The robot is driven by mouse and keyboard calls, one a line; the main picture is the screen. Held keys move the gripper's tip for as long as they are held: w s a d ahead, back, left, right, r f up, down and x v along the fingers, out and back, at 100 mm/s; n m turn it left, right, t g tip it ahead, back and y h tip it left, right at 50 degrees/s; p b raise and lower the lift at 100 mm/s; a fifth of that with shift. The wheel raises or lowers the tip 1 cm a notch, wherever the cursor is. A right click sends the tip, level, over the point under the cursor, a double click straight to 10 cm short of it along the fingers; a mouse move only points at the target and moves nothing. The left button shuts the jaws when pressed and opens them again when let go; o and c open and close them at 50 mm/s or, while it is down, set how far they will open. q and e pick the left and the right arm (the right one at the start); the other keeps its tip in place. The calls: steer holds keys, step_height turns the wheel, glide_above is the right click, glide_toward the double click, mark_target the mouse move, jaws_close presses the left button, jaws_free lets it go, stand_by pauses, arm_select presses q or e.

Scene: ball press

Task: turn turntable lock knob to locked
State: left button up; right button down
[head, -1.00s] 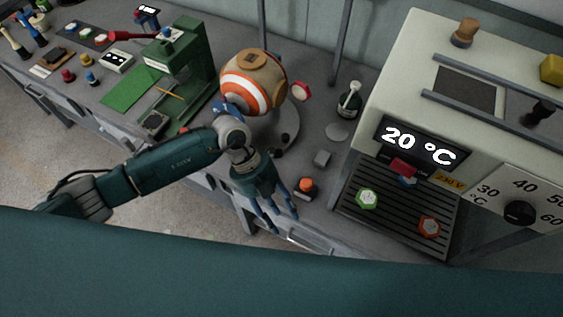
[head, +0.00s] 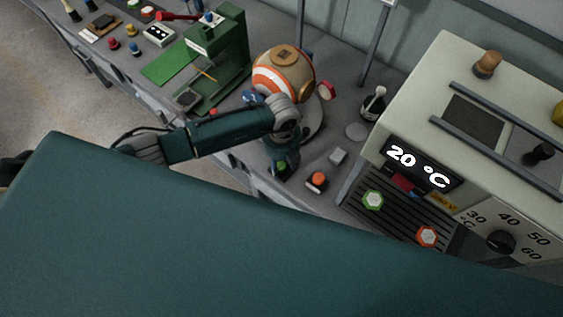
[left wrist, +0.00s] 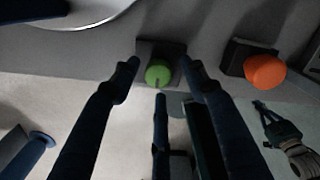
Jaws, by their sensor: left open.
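A green knob (left wrist: 157,75) sits on a dark square base near the bench's front edge, and its top also shows in the head view (head: 284,169). It likely is the turntable lock knob. My left gripper (left wrist: 160,84) is open, with its dark blue fingers spread around the green knob; I cannot tell whether they touch it. In the head view the left gripper (head: 283,158) points down at the knob and partly covers it. The turntable (head: 314,124) carries a round vessel with orange and white stripes (head: 284,75). What looks like my right gripper (left wrist: 279,124) shows small at the lower right.
An orange knob (left wrist: 266,71) on a dark base stands right of the green one. A green press (head: 217,45) stands left, a cream machine reading 20 °C (head: 440,75) right.

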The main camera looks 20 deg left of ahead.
arm_select(q)
steer(key=shift+f, duration=0.55)
